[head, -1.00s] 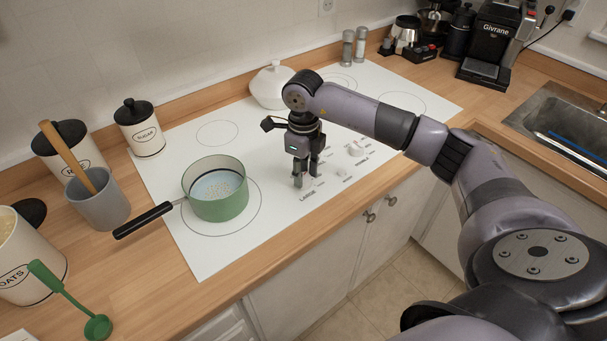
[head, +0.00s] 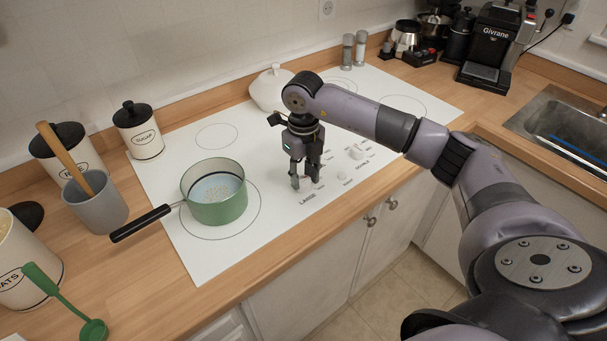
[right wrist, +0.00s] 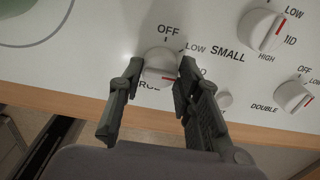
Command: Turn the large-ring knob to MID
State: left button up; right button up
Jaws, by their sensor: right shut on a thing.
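The large-ring knob (right wrist: 158,62) is white and round, on the white cooktop's front control strip, with "OFF" above it and a partly hidden "LARGE" label below. My right gripper (head: 304,183) points down at it. In the right wrist view my right gripper (right wrist: 159,70) has one finger on each side of the knob and is shut on it. The knob's red mark is on its lower right side, towards the right finger. That finger partly covers the "MID" label, so the exact setting is hard to tell. My left gripper is not in view.
The small-ring knob (right wrist: 262,30) and double knob (right wrist: 293,97) are to the right, with a small round piece (right wrist: 224,99) between. A green pot (head: 217,199) stands on the front left ring, its black handle over the counter. A white lidded pot (head: 271,88) stands behind.

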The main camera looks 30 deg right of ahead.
aim_at(304, 179)
jog(key=o, duration=1.1)
jog(key=shift+o, duration=0.2)
notch_tip(304, 179, up, 12)
dwell(0.4)
